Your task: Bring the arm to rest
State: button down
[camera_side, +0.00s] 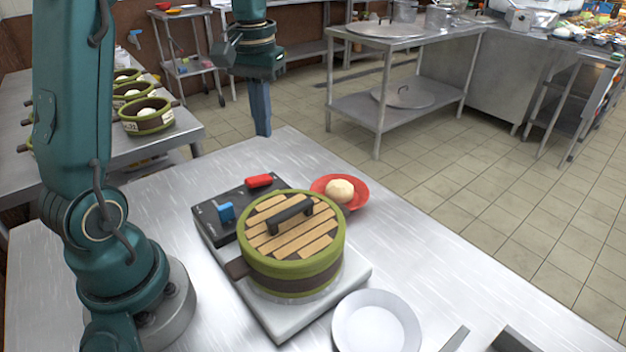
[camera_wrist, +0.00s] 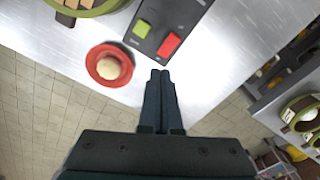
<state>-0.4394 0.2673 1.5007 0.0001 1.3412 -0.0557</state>
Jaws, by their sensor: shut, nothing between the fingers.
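My gripper (camera_side: 263,130) is at the top of the side view, fingers pointing down, at the far edge of the table. Its two fingers are closed together with nothing between them. In the wrist view the closed fingertips (camera_wrist: 160,75) reach up from the bottom centre, over the table edge beside the control panel. They look apart from every object. My arm stands at the left of the side view, with its base on the steel table (camera_side: 120,205).
A lidded green steamer pot (camera_side: 292,262) sits on a stove (camera_side: 335,295) with a control panel (camera_side: 212,222). Behind it, a red plate (camera_side: 358,201) holds a pale bun (camera_side: 339,190). A white plate (camera_side: 376,325) lies in front. More green pots (camera_side: 146,123) stand on the left table.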

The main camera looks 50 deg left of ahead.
jog(key=s+d+m+t, duration=0.1)
jog(key=s+d+m, duration=0.1)
jog(key=s+d, duration=0.2)
jog(key=s+d+m+t, duration=0.1)
jog(key=s+d+t, duration=0.1)
jog(key=s+d, duration=0.2)
jog(key=s+d+m+t, duration=0.2)
jog(key=s+d, duration=0.1)
jog(key=d, duration=0.1)
jog(key=shift+s+d+r+m, duration=0.2)
jog(key=shift+s+d+m, duration=0.1)
jog(key=shift+s, duration=0.1)
jog(key=shift+s+f, duration=0.1)
jog(key=shift+f, duration=0.25)
jog(key=shift+w+a, duration=0.1)
jog(key=shift+w, duration=0.1)
